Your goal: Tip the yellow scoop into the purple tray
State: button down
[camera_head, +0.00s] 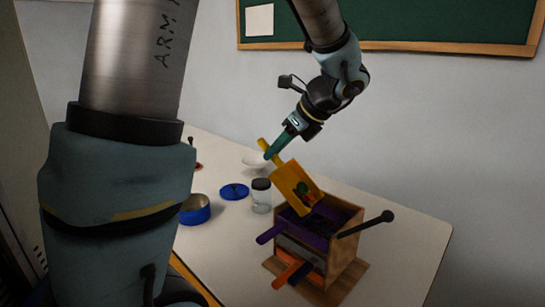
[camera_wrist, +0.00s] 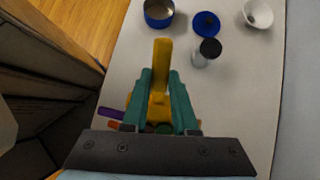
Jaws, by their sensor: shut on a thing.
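My gripper (camera_head: 271,152) has teal fingers and is shut on the handle of the yellow scoop (camera_head: 291,181). The scoop hangs tilted, its wide end down to the right, above the wooden rack. Small green and red pieces show in it. The purple tray (camera_head: 294,223) is at the top of the rack, its purple handle pointing left; its inside is dark and partly hidden by the scoop. In the wrist view, the scoop's handle (camera_wrist: 161,62) stands between the fingers (camera_wrist: 166,85), and the tray's purple handle (camera_wrist: 110,113) shows at lower left.
A black-knobbed rod (camera_head: 366,224) sticks out at right. A jar (camera_head: 261,197), blue lid (camera_head: 234,191), blue tin (camera_head: 195,211) and white bowl (camera_head: 253,162) stand behind and left. The table's right side is clear.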

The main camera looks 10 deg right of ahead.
jog(key=shift+s+d+r+t+y+b, duration=0.4)
jog(key=shift+s+d+r+y+b, duration=0.15)
jog(key=shift+d+b, duration=0.15)
jog(key=s+d+r+t+y, duration=0.1)
jog(key=s+d+t+y, duration=0.6)
jog(key=s+d, duration=0.3)
jog(key=shift+d+r+y+p, duration=0.35)
jog(key=shift+d+r+p, duration=0.05)
jog(key=shift+d, duration=0.05)
dwell(1.7)
dwell(0.3)
jog(key=shift+r, duration=0.1)
dwell(1.0)
